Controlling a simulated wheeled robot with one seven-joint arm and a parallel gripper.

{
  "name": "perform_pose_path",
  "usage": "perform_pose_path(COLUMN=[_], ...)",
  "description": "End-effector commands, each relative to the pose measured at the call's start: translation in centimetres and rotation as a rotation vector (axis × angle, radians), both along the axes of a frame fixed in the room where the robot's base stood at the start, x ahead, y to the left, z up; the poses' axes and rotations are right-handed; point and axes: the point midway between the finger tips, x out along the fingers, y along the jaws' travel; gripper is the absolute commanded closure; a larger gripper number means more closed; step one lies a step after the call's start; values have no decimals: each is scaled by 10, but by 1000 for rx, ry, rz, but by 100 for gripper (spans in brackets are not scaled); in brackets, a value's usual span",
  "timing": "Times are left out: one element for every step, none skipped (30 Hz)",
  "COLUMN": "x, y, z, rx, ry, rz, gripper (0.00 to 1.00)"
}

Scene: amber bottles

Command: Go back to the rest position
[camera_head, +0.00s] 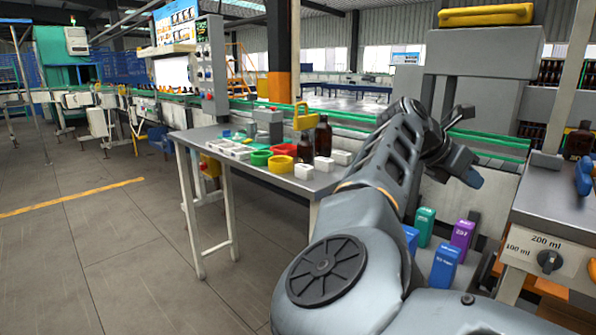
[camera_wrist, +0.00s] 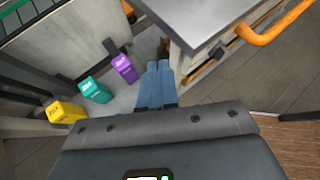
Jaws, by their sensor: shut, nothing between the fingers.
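My gripper (camera_wrist: 157,68) shows in the wrist view as two blue fingers pressed together with nothing between them. In the head view my arm reaches up from the bottom right and bends over, and the blue end of my gripper (camera_head: 474,179) points down at the right. It hangs in the air between the grey table (camera_head: 262,180) and the cabinet with the volume dial (camera_head: 545,225). Two amber bottles (camera_head: 323,136) stand at the right end of the grey table. Another amber bottle (camera_head: 579,141) stands on the cabinet top.
Purple (camera_head: 462,234), green (camera_head: 424,226) and blue (camera_head: 444,266) boxes stand low below my gripper. The wrist view also shows a yellow box (camera_wrist: 66,112). Yellow and red bowls (camera_head: 281,164) and white blocks (camera_head: 304,171) are on the table. An orange handle (camera_wrist: 262,36) sticks out from the cabinet. Floor at left is clear.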

Motion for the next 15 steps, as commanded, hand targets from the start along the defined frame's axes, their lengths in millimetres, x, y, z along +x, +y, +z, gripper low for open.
perform_pose_path(x=[-5,-8,-12,-16,-19,-24,-29,-33,-39,-44,-50,-58,-64,-71,-79], y=[-9,-14,-22,-28,-34,-42,-48,-54,-63,-69,-77,-87,-94,-101,-109], z=[-4,-5,-7,-9,-10,-11,-13,-14,-15,-16,-17,-17,-18,-18,-18], rx=[-33,-54,-84,-108,-133,-167,-194,-223,-265,-298,-333,-385,-427,-469,-527], ry=[15,25,38,48,59,75,88,104,124,140,159,186,211,233,267], rz=[-5,-7,-11,-13,-15,-19,-21,-22,-24,-26,-28,-30,-31,-31,-29], gripper=[100,100,100,100,100,100,100,100,100,100,100,100,100,100,100])
